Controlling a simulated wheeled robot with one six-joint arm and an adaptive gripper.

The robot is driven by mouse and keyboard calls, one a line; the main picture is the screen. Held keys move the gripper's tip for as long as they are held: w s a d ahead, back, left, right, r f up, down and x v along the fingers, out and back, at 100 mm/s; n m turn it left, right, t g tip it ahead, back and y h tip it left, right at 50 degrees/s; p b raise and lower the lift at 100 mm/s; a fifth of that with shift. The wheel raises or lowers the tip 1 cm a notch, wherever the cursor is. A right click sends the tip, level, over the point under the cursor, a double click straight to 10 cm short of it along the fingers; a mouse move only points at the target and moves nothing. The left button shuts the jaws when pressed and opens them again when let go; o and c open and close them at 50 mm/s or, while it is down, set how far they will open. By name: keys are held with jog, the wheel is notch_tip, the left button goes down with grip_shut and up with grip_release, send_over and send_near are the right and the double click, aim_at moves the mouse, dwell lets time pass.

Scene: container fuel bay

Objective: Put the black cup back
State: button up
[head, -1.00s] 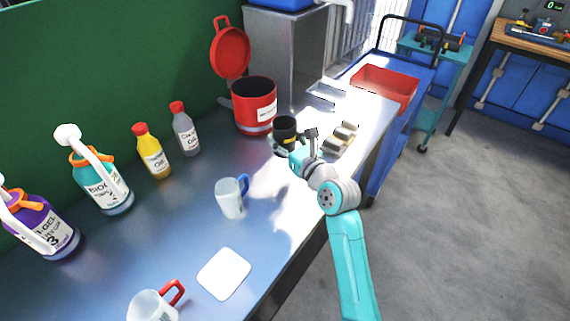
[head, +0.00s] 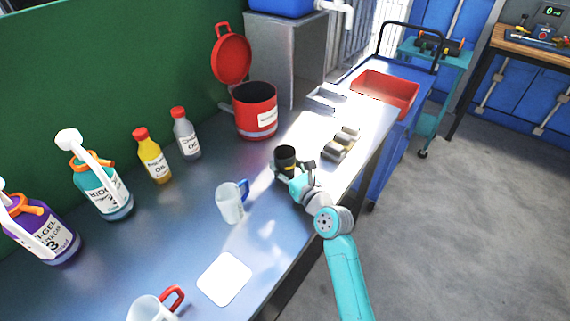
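The black cup (head: 285,158) with a small yellow mark is upright over the middle of the steel bench. My gripper (head: 293,172) is at the cup's near right side, with its fingers around it. It appears shut on the cup, though the cup and wrist partly hide the fingers. I cannot tell whether the cup's base touches the bench. A white square mat (head: 225,279) lies bare near the front of the bench.
A clear cup with a blue handle (head: 229,204) stands close, left of my gripper. A red-handled cup (head: 150,308) is at the front. A red bin with open lid (head: 256,112), several bottles (head: 153,158) and small metal blocks (head: 340,143) stand farther back. A red tray (head: 385,93) sits on a blue cart.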

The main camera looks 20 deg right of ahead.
jog(key=o, duration=1.2)
jog(key=shift+f, duration=0.1)
jog(key=shift+s, duration=0.1)
jog(key=v, duration=1.1)
jog(key=shift+s+d, duration=0.2)
jog(key=shift+s, duration=0.2)
